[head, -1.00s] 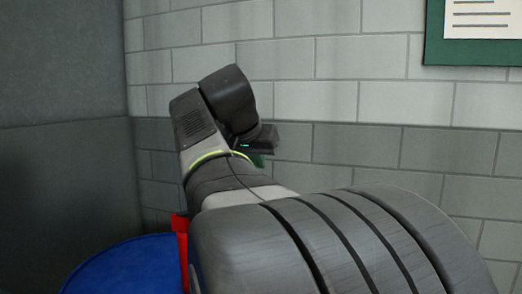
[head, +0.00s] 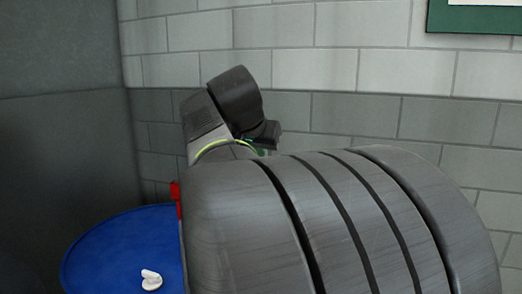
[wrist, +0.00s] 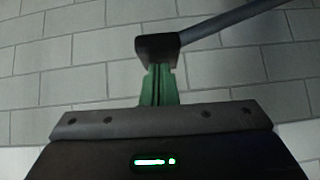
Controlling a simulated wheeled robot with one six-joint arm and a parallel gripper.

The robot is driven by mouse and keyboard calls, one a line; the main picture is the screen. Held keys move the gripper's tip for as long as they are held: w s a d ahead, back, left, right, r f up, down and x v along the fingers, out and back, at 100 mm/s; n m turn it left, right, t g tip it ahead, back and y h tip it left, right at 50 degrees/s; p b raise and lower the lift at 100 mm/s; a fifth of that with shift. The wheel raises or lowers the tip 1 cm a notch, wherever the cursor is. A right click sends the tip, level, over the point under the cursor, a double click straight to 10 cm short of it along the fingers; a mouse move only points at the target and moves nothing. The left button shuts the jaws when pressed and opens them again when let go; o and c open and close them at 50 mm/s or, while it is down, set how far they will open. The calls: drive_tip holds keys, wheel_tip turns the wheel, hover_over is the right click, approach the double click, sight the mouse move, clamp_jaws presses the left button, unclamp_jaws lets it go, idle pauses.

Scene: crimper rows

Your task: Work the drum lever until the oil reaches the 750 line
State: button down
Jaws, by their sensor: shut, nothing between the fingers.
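In the wrist view a grey rod (wrist: 232,22) with a dark block (wrist: 157,48) at its end looks like the drum lever. My gripper (wrist: 158,72) has its green fingers shut together, empty, with their tips at the underside of the block. I cannot tell if they touch it. In the head view the blue drum top (head: 110,250) is at lower left. A red part (head: 175,198) stands at its right edge, mostly hidden by my arm. The oil, its container and the 750 line are not in view.
A small white piece (head: 151,280) lies on the drum top. A grey brick wall (head: 345,75) stands behind, with a dark grey panel (head: 60,140) at left. A green-framed board (head: 470,22) hangs at upper right. My arm hides much of the head view.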

drive_tip(key=s+d+f+m+t+y+b, duration=0.1)
drive_tip(key=d+f+y+b, duration=0.1)
drive_tip(key=f+b, duration=0.6)
drive_tip(key=shift+s+d+f+y, duration=0.15)
drive_tip(key=shift+d+f+y, duration=0.3)
drive_tip(key=shift+f, duration=2.2)
drive_tip(key=shift+d+m, duration=0.1)
drive_tip(key=shift+m, duration=0.2)
drive_tip(key=s+d+r+p, duration=0.2)
drive_tip(key=s+r+p, duration=0.2)
drive_tip(key=s+r, duration=0.4)
wheel_tip(320, 180, up, 4)
drive_tip(key=shift+d+f, duration=0.15)
